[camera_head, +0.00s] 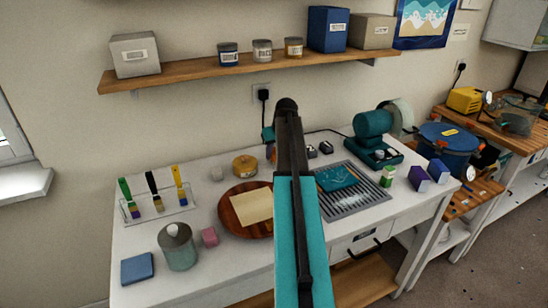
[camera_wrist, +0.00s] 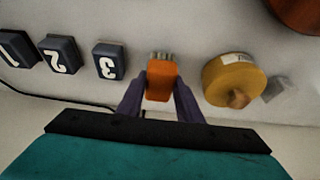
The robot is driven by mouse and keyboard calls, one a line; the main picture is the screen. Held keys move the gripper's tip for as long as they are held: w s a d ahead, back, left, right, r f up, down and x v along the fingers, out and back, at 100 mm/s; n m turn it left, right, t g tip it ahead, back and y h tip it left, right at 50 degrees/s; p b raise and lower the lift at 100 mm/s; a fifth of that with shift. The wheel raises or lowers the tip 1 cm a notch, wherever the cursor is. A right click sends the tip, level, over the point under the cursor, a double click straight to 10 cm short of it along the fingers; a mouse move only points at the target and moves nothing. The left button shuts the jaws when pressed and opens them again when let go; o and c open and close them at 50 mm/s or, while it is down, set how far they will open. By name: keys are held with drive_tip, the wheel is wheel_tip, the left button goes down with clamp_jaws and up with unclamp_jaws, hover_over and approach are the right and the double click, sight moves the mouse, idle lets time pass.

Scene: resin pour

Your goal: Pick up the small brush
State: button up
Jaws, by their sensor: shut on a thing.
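The small brush (camera_wrist: 162,82) shows in the wrist view as an orange body with short grey bristles at its far end. My gripper (camera_wrist: 161,92) has its two dark purple fingers on either side of the orange body and is shut on it. In the head view my own arm hides most of the gripper, and only a bit of orange (camera_head: 270,152) shows beside it, over the back of the white table (camera_head: 140,235). I cannot tell whether the brush touches the table.
Dark numbered blocks (camera_wrist: 109,61) lie left of the brush and a round yellow item (camera_wrist: 232,79) lies right, both close. A rack of brushes (camera_head: 157,212), a brown round board (camera_head: 236,229), a ridged tray (camera_head: 352,205) and a teal machine (camera_head: 374,128) stand on the table.

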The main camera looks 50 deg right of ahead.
drive_tip(key=shift+r, duration=0.75)
drive_tip(key=s+a+b, duration=0.1)
drive_tip(key=s, duration=0.4)
drive_tip(key=s+a+r+b, duration=0.1)
drive_tip(key=s, duration=0.4)
drive_tip(key=s+a+b, duration=0.1)
drive_tip(key=s, duration=0.4)
drive_tip(key=shift+s+a+r, duration=0.25)
drive_tip(key=shift+s+r, duration=0.1)
drive_tip(key=o, duration=0.4)
drive_tip(key=c, duration=0.3)
